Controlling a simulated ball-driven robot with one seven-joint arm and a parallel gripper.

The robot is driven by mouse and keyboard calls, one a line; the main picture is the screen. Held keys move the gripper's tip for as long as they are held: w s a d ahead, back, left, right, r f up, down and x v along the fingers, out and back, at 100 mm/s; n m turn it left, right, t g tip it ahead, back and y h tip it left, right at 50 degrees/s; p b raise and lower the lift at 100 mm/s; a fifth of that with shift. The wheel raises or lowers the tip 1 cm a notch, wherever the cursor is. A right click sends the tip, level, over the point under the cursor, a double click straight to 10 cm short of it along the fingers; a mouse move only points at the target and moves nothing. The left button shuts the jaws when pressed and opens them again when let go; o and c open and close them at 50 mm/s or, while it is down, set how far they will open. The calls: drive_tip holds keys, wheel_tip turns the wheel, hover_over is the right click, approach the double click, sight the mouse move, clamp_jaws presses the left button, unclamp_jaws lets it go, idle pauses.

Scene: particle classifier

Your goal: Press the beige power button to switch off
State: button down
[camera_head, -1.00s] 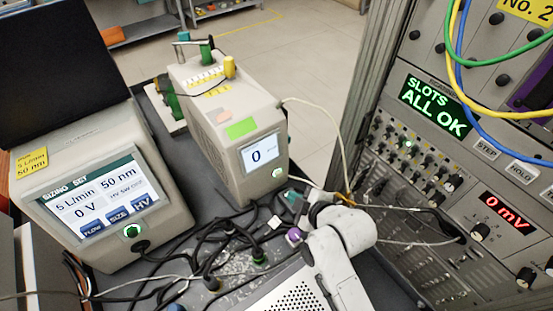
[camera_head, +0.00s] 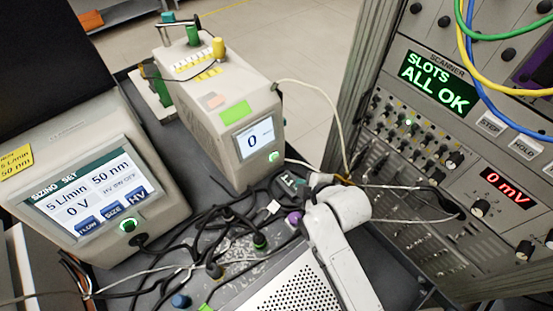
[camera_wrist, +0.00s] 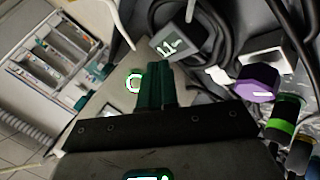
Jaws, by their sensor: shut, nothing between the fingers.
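Two beige-grey instruments show round power buttons with lit green rings. One button (camera_head: 127,225) is below the "SIZING SET" screen of the left instrument (camera_head: 85,130). The other button (camera_head: 274,157) is below the "0" screen of the middle instrument (camera_head: 205,120). In the wrist view, a pale button (camera_wrist: 135,82) with a green ring is just left of my gripper (camera_wrist: 155,82). My gripper's dark green fingers are together and empty. They overlap the panel around the button in the picture; I cannot tell whether they touch it. In the head view the fingertips are not clear.
Black cables (camera_head: 190,248) tangle on the cart in front of the instruments. A purple knob (camera_wrist: 257,82) lies right of my gripper. A rack (camera_head: 425,150) reading "SLOTS ALL OK" and "0 mV" stands at the right. Yellow, blue and green cables hang there. The floor behind is open.

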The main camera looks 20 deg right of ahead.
sight(275, 158)
drive_tip(key=shift+w+a+b, duration=0.35)
drive_tip(key=shift+w+b, duration=0.05)
drive_tip(key=shift+w, duration=0.7)
drive_tip(key=shift+w+a+b, duration=0.35)
drive_tip(key=shift+w+a, duration=0.05)
drive_tip(key=shift+w, duration=0.75)
drive_tip(key=shift+w+a+b, duration=0.35)
drive_tip(key=shift+w+b, duration=0.05)
drive_tip(key=shift+w, duration=0.7)
drive_tip(key=shift+w, duration=0.1)
drive_tip(key=shift+w+a, duration=0.15)
drive_tip(key=shift+w, duration=0.15)
drive_tip(key=shift+w+a, duration=0.25)
drive_tip(key=shift+w, duration=0.6)
idle(0.4)
drive_tip(key=shift+s, duration=0.1)
drive_tip(key=shift+s+d+p, duration=0.2)
drive_tip(key=shift+s+p, duration=0.1)
drive_tip(key=shift+s, duration=0.3)
drive_tip(key=shift+s+d+p, duration=0.2)
drive_tip(key=shift+s+p, duration=0.05)
drive_tip(key=shift+s, duration=0.3)
